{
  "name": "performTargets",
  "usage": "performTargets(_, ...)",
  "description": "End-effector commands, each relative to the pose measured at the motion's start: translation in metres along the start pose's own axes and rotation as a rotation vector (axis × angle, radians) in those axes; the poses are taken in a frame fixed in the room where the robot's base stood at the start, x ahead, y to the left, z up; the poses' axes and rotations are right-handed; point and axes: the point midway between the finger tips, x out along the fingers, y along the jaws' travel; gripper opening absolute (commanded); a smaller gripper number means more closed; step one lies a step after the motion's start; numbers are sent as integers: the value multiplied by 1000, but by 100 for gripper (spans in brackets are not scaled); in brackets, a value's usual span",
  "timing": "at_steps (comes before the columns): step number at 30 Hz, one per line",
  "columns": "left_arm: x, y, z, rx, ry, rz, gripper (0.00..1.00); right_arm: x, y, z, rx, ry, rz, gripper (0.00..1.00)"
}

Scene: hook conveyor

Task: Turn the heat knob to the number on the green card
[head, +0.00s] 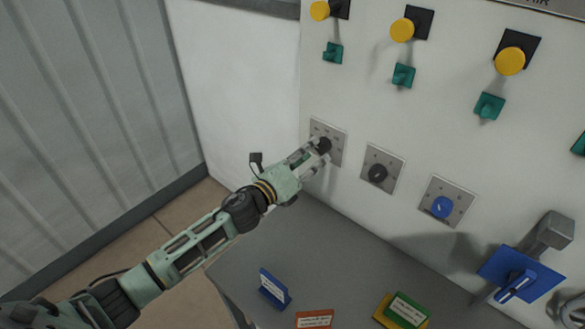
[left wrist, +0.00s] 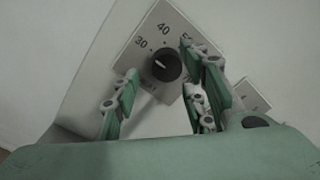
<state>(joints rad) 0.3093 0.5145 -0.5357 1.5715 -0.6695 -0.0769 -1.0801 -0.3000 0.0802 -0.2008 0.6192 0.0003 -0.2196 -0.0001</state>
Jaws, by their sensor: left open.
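The heat knob (left wrist: 166,67) is a black round knob on a grey plate marked 30, 40 and a partly covered number starting with 5. Its white mark points left, roughly just below 30. In the head view the knob (head: 325,145) sits on the leftmost plate, partly behind my left gripper (head: 317,151). In the left wrist view my left gripper (left wrist: 165,88) is open, its fingers spread to either side below the knob; I cannot tell if they touch it. My right gripper is not in view.
A black knob (head: 377,173) and a blue knob (head: 441,207) sit to the right. Yellow buttons (head: 402,30) and green switches (head: 403,75) are above. A blue card (head: 274,288) and an orange card (head: 315,319) stand on the shelf (head: 350,265). A blue switch plate (head: 521,271) is at right.

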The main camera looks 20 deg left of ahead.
Motion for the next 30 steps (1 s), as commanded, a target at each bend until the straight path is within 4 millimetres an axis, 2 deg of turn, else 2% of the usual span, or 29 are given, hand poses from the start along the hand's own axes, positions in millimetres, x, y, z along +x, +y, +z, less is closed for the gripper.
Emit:
performTargets(1, -12, 2, -1, 1, 2, 2, 40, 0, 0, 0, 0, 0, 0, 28)
performTargets(6, -48, 2, -1, 0, 2, 4, 40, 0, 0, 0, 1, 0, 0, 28)
performTargets(12, -78, 2, 0, -1, 0, 4, 40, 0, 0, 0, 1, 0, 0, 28)
performTargets(18, -92, 1, 1, 1, -1, 3, 40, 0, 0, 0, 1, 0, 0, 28)
performTargets(30, -93, 1, 1, 0, -1, 3, 40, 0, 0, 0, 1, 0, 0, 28)
